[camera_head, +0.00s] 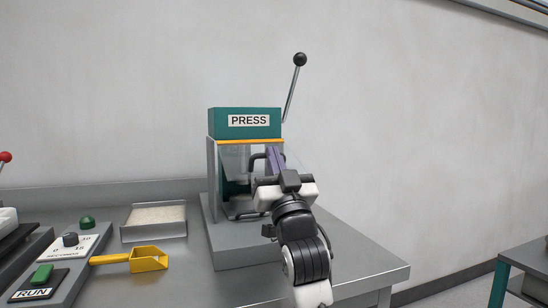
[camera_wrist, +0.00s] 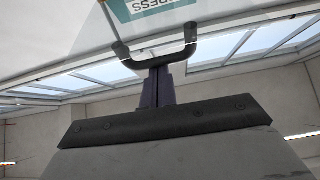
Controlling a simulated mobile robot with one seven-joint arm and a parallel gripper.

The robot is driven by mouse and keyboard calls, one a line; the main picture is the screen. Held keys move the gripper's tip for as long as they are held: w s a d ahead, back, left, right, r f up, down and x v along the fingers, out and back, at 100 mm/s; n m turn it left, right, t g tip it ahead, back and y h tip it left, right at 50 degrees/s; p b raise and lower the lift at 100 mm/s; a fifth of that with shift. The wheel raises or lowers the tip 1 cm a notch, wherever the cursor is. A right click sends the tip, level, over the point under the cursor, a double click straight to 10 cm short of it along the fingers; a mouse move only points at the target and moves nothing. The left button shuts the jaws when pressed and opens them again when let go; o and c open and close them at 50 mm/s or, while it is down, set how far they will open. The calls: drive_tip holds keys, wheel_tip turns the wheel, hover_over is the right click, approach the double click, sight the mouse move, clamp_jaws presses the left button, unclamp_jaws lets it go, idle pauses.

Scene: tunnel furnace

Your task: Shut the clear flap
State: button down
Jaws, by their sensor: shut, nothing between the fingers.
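The green and grey press (camera_head: 244,122) stands on the bench with an orange strip along the top of its front opening. The clear flap (camera_head: 232,156) hangs below that strip and looks tilted outward; its exact angle is hard to tell. Its dark handle (camera_head: 257,160) is beside my gripper (camera_head: 274,154), partly hidden by it. In the wrist view the handle (camera_wrist: 140,62) crosses just beyond the tips of my shut, empty gripper (camera_wrist: 158,76), touching or very close. The see-through panel of the flap (camera_wrist: 85,45) shows behind the handle.
A lever with a black knob (camera_head: 300,60) rises at the press's right. A tray of pale grains (camera_head: 157,216), a yellow scoop (camera_head: 147,259) and a control panel with a green RUN button (camera_head: 41,275) lie to the left. The bench right of the press is clear.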

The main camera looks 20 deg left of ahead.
wheel_tip(320, 180, down, 7)
drive_tip(key=w+a+b, duration=0.1)
drive_tip(key=b, duration=0.1)
drive_tip(key=shift+w+a+r, duration=0.15)
drive_tip(key=shift+w, duration=0.25)
idle(0.3)
drive_tip(key=s+d+f, duration=0.3)
drive_tip(key=s+d, duration=0.6)
drive_tip(key=s, duration=0.4)
drive_tip(key=w+r+g+p, duration=0.1)
drive_tip(key=p, duration=0.6)
drive_tip(key=w+a+r+g+h+p, duration=0.1)
drive_tip(key=r+p, duration=0.1)
drive_tip(key=p, duration=0.5)
drive_tip(key=a+r+g+p, duration=0.1)
drive_tip(key=p, duration=0.7)
drive_tip(key=shift+w+r+g+h, duration=0.2)
drive_tip(key=shift+w+g+h, duration=0.1)
drive_tip(key=shift+w+h, duration=0.1)
